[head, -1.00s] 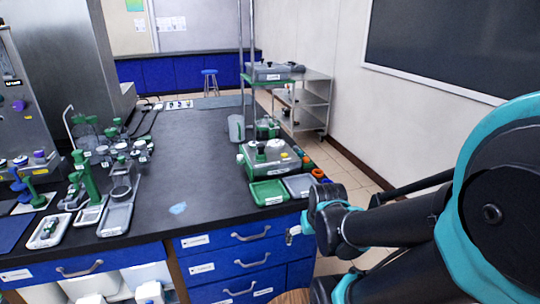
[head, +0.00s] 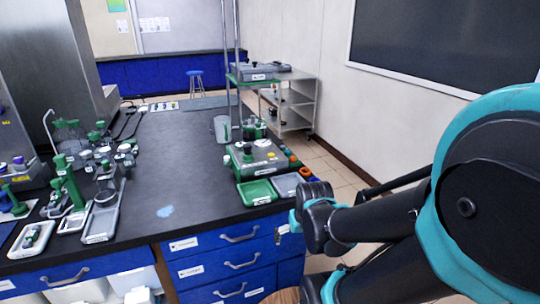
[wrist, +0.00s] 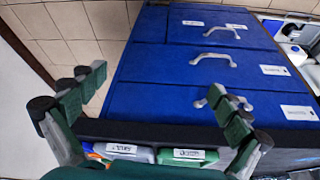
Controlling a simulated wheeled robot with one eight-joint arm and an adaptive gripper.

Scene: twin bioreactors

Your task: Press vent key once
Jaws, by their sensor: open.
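My gripper (wrist: 158,80) is open and empty in the wrist view, its two green-padded fingers wide apart in front of the blue bench drawers. In the head view my arm comes in from the right and its end is at the bench's front right corner; the fingers cannot be made out there. No key marked vent can be read. A grey-and-green unit (head: 262,160) with a black knob and a small yellow patch stands near the bench's right edge, beyond my arm's end. Twin grey-and-green devices with glassware (head: 105,160) stand at the left.
A green tray (head: 257,192) and a grey tray (head: 287,184) lie in front of the unit. A clear beaker (head: 222,128) and metal posts stand behind it. The middle of the black bench top (head: 180,150) is mostly clear. A grey cart (head: 292,103) stands beyond the bench.

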